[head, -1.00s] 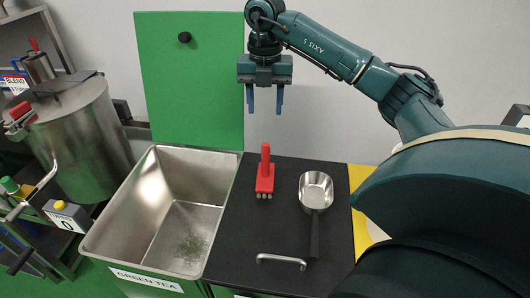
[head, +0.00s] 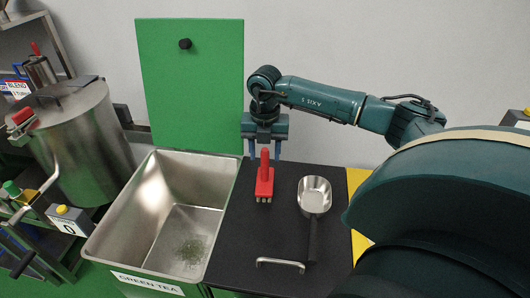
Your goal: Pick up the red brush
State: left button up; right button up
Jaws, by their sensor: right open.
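No contact is visible. My left gripper is not in view.
A metal scoop (head: 314,195) lies right of the brush on the black tabletop (head: 245,225). A metal handle (head: 281,263) sits near the front. A steel bin (head: 150,200) labelled GREEN TEA stands left, with a green panel (head: 190,90) behind. A steel drum (head: 80,140) is far left.

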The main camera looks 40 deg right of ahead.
jog(key=shift+f, duration=0.3)
jog(key=shift+c, duration=0.4)
grip_shut()
